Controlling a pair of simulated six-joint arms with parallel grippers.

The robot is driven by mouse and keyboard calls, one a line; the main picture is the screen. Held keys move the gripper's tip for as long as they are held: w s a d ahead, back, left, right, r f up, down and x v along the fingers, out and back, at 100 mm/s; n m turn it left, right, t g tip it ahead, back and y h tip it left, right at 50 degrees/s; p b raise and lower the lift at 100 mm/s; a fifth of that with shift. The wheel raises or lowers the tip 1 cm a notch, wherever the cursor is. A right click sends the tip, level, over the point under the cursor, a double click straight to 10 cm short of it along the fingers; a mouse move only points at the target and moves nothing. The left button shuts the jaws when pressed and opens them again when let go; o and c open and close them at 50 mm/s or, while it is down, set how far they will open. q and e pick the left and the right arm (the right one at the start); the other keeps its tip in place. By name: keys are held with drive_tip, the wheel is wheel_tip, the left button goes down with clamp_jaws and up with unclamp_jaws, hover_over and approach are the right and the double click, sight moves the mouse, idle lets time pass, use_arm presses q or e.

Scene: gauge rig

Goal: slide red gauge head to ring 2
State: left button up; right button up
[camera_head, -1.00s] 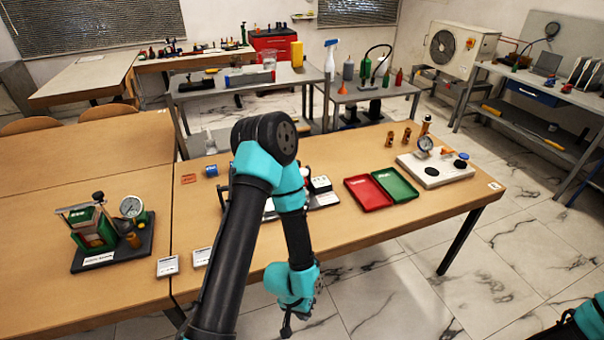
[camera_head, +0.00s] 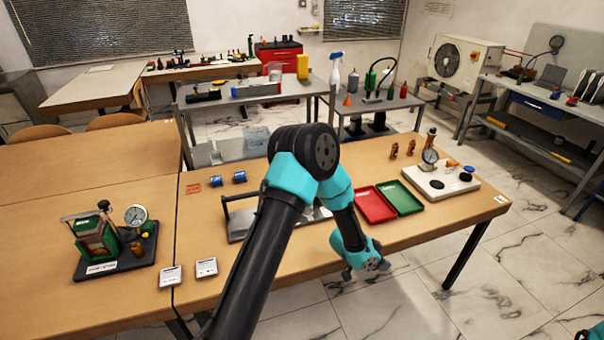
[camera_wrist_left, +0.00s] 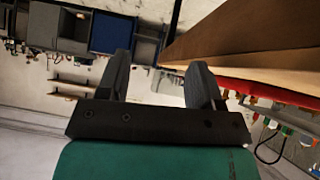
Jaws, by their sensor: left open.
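No red gauge head and no numbered ring can be made out; my left arm covers much of the middle of the table. Behind that arm, a grey metal fixture with a dark handle (camera_head: 238,224) shows only in part. My left gripper (camera_head: 349,272) hangs past the table's front edge, apart from everything on it. In the left wrist view its two dark fingers (camera_wrist_left: 160,82) are spread with nothing between them. Only a bit of my right arm shows at the lower right corner; its gripper is out of view.
A red tray (camera_head: 376,205) and a green tray (camera_head: 405,198) lie right of my arm. Beyond stands a white base (camera_head: 440,184) with a dial gauge (camera_head: 430,156). A green device with a dial (camera_head: 98,240) stands left. Two small white-topped boxes (camera_head: 206,267) lie near the front edge.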

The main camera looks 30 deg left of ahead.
use_arm(q)
drive_tip(key=w+a+r+n+y, duration=0.2)
drive_tip(key=w+a+r, duration=0.3)
drive_tip(key=a+r, duration=0.25)
drive_tip(key=w+a+r+n+y, duration=0.1)
drive_tip(key=w+a+r+y, duration=0.1)
drive_tip(key=w+a+r, duration=0.5)
drive_tip(key=s+a+r+n+g+y, duration=0.1)
drive_tip(key=s+a+r+n, duration=0.2)
drive_tip(key=a+r, duration=0.5)
drive_tip(key=s+a+r+n+g+y, duration=0.1)
drive_tip(key=s+a+r, duration=0.4)
drive_tip(key=a, duration=0.9)
wheel_tip(320, 180, up, 3)
drive_tip(key=shift+a+f+n+y, duration=0.1)
drive_tip(key=shift+a+n+y, duration=0.3)
drive_tip(key=shift+n, duration=0.5)
drive_tip(key=shift+d+f, duration=0.15)
drive_tip(key=x, duration=1.7)
drive_tip(key=shift+s+f, duration=0.15)
drive_tip(key=shift+c, duration=0.4)
